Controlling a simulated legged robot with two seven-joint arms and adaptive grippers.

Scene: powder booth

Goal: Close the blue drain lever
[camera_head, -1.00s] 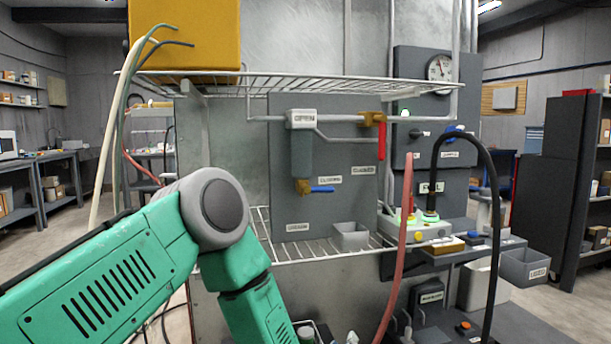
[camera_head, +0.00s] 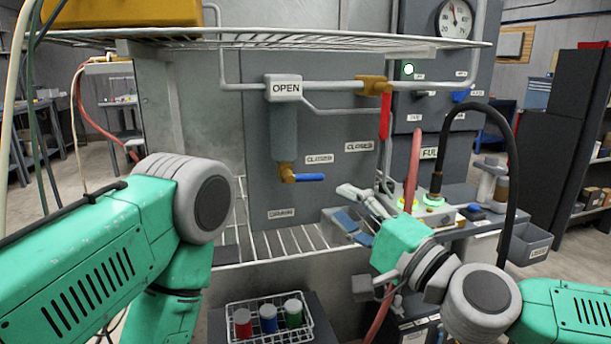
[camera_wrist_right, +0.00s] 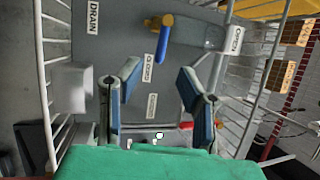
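The blue drain lever (camera_head: 310,177) points sideways to the right from a brass valve (camera_head: 287,172) under a grey cylinder (camera_head: 285,130) on the panel. The lever also shows in the right wrist view (camera_wrist_right: 162,45), beyond the fingertips. My right gripper (camera_head: 355,212) is to the right of the lever and lower, apart from it. Its blue-padded fingers (camera_wrist_right: 158,88) are spread open with nothing between them. A red lever (camera_head: 385,116) hangs down from a brass valve at upper right. My left arm is in the head view, but its gripper is out of frame.
A wire shelf (camera_head: 270,40) runs above the panel, and another wire shelf (camera_head: 290,243) lies below it. A grey bin (camera_wrist_right: 73,88) sits beside the panel. A red hose (camera_head: 412,165) and a black hose (camera_head: 512,160) stand at right. Coloured jars (camera_head: 268,318) sit in a basket below.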

